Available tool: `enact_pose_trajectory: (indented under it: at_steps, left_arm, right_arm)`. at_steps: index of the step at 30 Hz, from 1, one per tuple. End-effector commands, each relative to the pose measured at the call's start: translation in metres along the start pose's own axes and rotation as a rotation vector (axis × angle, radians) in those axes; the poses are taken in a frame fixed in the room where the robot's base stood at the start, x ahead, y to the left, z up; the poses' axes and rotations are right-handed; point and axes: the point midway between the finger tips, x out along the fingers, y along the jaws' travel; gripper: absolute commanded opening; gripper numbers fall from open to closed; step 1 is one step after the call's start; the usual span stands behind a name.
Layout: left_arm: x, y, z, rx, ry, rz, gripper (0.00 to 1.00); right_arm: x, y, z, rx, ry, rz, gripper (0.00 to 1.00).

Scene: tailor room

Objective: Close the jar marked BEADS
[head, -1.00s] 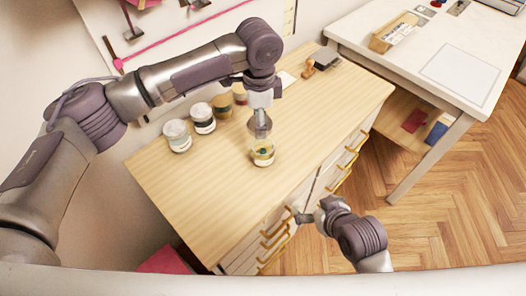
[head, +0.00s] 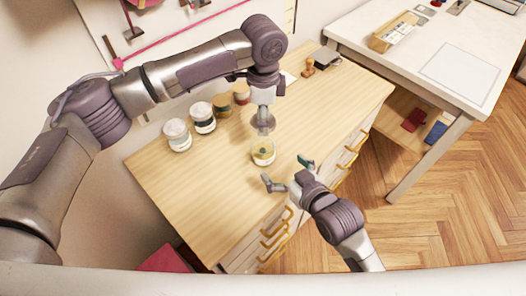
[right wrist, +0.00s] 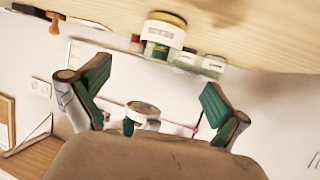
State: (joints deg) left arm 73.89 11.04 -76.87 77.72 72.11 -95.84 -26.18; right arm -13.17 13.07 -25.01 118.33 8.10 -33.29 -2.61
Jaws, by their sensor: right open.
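A glass jar (head: 262,154) with yellowish contents stands open and upright near the middle of the wooden cabinet top. In the right wrist view, upside down, the jar (right wrist: 160,32) shows a pale label, too blurred to read. My left gripper (head: 265,118) is directly above the jar, apart from it, shut on a round greyish lid (right wrist: 143,108). The lid is partly hidden by the gripper in the head view. My right gripper (head: 289,174) is open and empty, just in front and to the right of the jar. Its fingers (right wrist: 155,88) are spread, not touching the jar.
Several lidded jars (head: 203,117) stand in a row behind and left. A wooden stamp (head: 308,68) and a dark item (head: 327,62) lie at the far end. The cabinet top (head: 190,195) is clear at front left. A white table (head: 430,40) stands to the right.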

Motion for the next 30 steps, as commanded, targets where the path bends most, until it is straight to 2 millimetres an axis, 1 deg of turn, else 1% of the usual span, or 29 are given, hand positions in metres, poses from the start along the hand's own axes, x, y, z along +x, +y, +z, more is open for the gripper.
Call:
enact_pose_trajectory:
  at_steps: [5, 12, 15, 18, 21, 30]
  left_arm:
    - [0.000, 0.000, 0.000, 0.000, 0.000, 0.000, 0.56]
    - [0.000, 0.000, 0.000, 0.000, 0.000, 0.000, 0.56]
    - [0.000, 0.000, 0.000, 0.000, 0.000, 0.000, 0.56]
    - [0.000, 0.000, 0.000, 0.000, 0.000, 0.000, 0.56]
    - [0.000, 0.000, 0.000, 0.000, 0.000, 0.000, 0.56]
    - [0.000, 0.000, 0.000, 0.000, 0.000, 0.000, 0.56]
  right_arm:
    - [0.029, 0.000, -0.001, 0.001, 0.001, 0.000, 0.99]
    - [0.076, 0.000, -0.002, 0.000, 0.002, 0.000, 0.99]
    - [0.091, 0.000, -0.001, 0.000, 0.001, 0.000, 0.99]
    - [0.102, 0.000, -0.001, 0.000, 0.001, 0.000, 0.99]
    - [0.108, 0.000, -0.001, 0.000, 0.000, 0.000, 0.99]
    - [0.112, 0.000, -0.001, -0.001, 0.001, 0.000, 0.99]
